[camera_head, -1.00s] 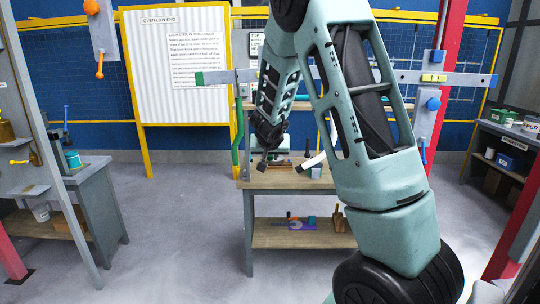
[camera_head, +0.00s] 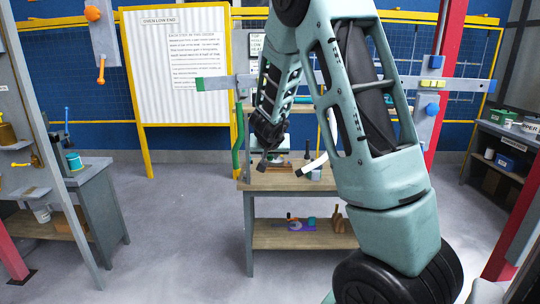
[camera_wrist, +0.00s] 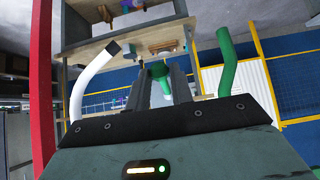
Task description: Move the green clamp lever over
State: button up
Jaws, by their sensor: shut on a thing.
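In the wrist view, my gripper (camera_wrist: 163,80) is shut on a green part (camera_wrist: 160,69) between its two fingers, which I take to be the green clamp lever. The fingers hide much of it. A second green curved bar (camera_wrist: 228,62) stands apart to the right of the fingers, and a white curved bar (camera_wrist: 92,80) with a dark tip is to the left. In the head view, my gripper (camera_head: 265,162) is small and dark above the workbench, and what it holds cannot be made out. A green curved bar (camera_head: 237,150) hangs at the bench's left edge.
The wooden workbench (camera_head: 275,180) stands under my gripper, with a loaded lower shelf (camera_head: 270,236). A grey crossbar (camera_head: 455,83) runs behind my arm to a red post (camera_head: 450,50). A yellow-framed board (camera_head: 150,105) is at left. The floor (camera_head: 180,230) left of the bench is clear.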

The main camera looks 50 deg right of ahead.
jog(key=shift+r, duration=0.1)
jog(key=shift+a+r+p, duration=0.1)
jog(key=shift+r+p, duration=1.15)
jog(key=shift+p, duration=0.15)
jog(key=o, duration=0.8)
jog(key=shift+f, duration=0.1)
jog(key=shift+o, duration=0.2)
jog(key=p+v, duration=0.8)
jog(key=v, duration=0.9)
jog(key=shift+s+a, duration=0.15)
jog(key=shift+s, duration=0.05)
